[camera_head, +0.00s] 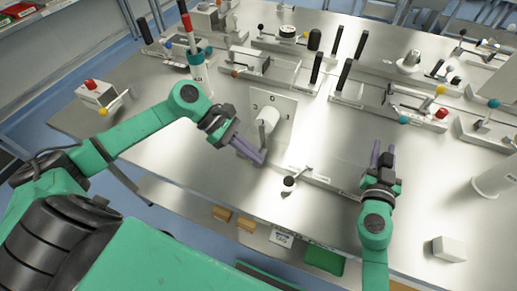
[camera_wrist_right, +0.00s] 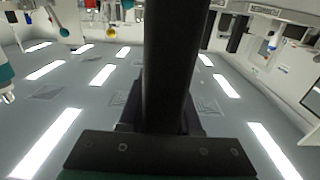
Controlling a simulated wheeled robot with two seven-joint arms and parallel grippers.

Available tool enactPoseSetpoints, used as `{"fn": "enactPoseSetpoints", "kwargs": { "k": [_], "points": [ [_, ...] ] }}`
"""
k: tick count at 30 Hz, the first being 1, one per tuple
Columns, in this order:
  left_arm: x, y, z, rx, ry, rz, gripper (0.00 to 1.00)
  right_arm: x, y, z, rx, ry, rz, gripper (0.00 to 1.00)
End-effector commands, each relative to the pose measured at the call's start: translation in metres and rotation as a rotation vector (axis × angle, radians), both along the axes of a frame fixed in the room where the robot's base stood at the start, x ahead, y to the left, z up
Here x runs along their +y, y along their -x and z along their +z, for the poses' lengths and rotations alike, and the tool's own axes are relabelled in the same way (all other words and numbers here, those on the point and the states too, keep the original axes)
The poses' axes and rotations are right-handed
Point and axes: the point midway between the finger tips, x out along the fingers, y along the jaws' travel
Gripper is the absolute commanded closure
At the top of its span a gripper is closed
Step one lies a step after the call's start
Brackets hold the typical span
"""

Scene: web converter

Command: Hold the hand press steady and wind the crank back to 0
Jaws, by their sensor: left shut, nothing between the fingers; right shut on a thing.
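A pale upright plate (camera_head: 284,104) with a 0 near its top stands mid-table, with a pale round hub (camera_head: 267,116) projecting from it. I take this for the crank unit; its crank arm is not clear. My left gripper (camera_head: 262,161) is shut and empty, its purple fingertips just below the hub. My right gripper (camera_head: 382,146) is shut, purple fingers pointing away across the table. I cannot tell which device is the hand press.
A low fixture with a black knob (camera_head: 289,181) lies between my grippers. Several rail fixtures with black handles (camera_head: 341,78) stand behind. A white block (camera_head: 449,248) sits at the right front. Bare table (camera_head: 215,185) shows left of centre.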

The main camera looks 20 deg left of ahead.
Motion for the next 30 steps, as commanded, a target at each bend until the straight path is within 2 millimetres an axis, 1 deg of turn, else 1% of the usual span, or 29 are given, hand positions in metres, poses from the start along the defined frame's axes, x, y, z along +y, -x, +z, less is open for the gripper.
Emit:
{"fn": "enactPoseSetpoints", "kwargs": {
  "k": [1,3,6,7,9,11,14,25,27,30],
  "points": [
    [0.036,-0.012,0.008,0.006,-0.036,-0.004,1.0,0.001,0.001,-0.011,0.021,0.002,0.005,1.0],
    [0.079,-0.018,0.025,0.018,-0.071,-0.021,1.0,0.001,0.001,-0.011,0.021,0.002,0.005,1.0],
    [0.122,-0.023,0.046,0.016,-0.124,-0.021,1.0,0.001,0.001,-0.011,0.021,0.002,0.005,1.0],
    [0.13,-0.024,0.049,0.015,-0.14,-0.017,1.0,0.001,0.001,-0.011,0.021,0.002,0.005,1.0],
    [0.138,-0.025,0.052,0.016,-0.161,-0.012,1.0,0.001,0.001,-0.011,0.021,0.002,0.005,1.0],
    [0.137,-0.025,0.049,0.019,-0.165,-0.012,1.0,0.001,0.001,-0.011,0.021,0.002,0.005,1.0],
    [0.128,-0.024,0.038,0.021,-0.165,-0.014,1.0,0.001,0.001,-0.011,0.021,0.002,0.005,1.0],
    [0.075,-0.023,-0.024,0.021,-0.162,-0.013,1.0,0.001,0.001,-0.011,0.021,0.002,0.006,1.0],
    [0.061,-0.023,-0.025,0.017,-0.163,-0.014,1.0,0.001,0.001,-0.011,0.021,0.002,0.006,1.0],
    [0.046,-0.023,-0.027,0.016,-0.164,-0.013,1.0,0.001,0.001,-0.011,0.021,0.002,0.006,1.0]
  ]
}}
